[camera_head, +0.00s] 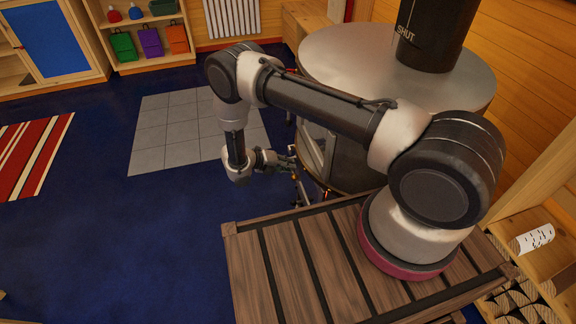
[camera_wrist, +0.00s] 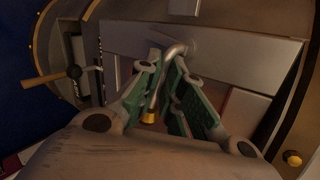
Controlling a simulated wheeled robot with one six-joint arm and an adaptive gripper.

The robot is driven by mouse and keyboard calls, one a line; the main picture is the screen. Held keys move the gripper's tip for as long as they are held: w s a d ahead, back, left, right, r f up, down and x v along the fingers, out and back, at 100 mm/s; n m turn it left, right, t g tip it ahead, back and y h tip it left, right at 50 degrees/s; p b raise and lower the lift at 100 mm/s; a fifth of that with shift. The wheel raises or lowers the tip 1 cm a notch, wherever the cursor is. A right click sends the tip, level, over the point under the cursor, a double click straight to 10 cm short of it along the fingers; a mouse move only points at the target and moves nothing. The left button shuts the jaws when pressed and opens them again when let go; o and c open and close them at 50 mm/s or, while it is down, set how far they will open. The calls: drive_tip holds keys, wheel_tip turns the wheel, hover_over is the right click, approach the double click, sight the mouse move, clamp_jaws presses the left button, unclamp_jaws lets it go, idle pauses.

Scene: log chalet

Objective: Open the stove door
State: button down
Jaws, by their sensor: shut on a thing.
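The round dark stove (camera_head: 398,62) has a grey metal top and stands at the upper right of the head view. Its grey door (camera_wrist: 230,52) fills much of the wrist view. A bent metal handle (camera_wrist: 175,48) with a brass-coloured end passes between my finger pads. My gripper (camera_wrist: 164,72) is shut on this handle, one green-padded finger on each side. In the head view my gripper (camera_head: 289,161) is at the stove's left side, and the handle is too small to make out. I cannot tell how far the door stands from the frame.
A wooden-handled lever (camera_wrist: 48,78) sticks out left of the door in the wrist view. A black flue pipe (camera_head: 435,30) marked "SHUT" rises from the stove top. Grey floor tiles (camera_head: 180,125) lie left of the stove. The blue floor (camera_head: 130,235) is clear there.

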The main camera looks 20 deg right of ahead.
drive_tip(key=s+a+n+t+y, duration=0.1)
drive_tip(key=s+a+n+t, duration=0.3)
drive_tip(key=a, duration=0.6)
drive_tip(key=shift+s+r+n+t+y, duration=0.15)
drive_tip(key=shift+s+n+t+y, duration=0.2)
drive_tip(key=shift+n, duration=0.25)
drive_tip(key=c, duration=1.5)
unclamp_jaws()
drive_tip(key=shift+c, duration=0.2)
drive_tip(key=shift+d, duration=0.1)
drive_tip(key=v, duration=1.2)
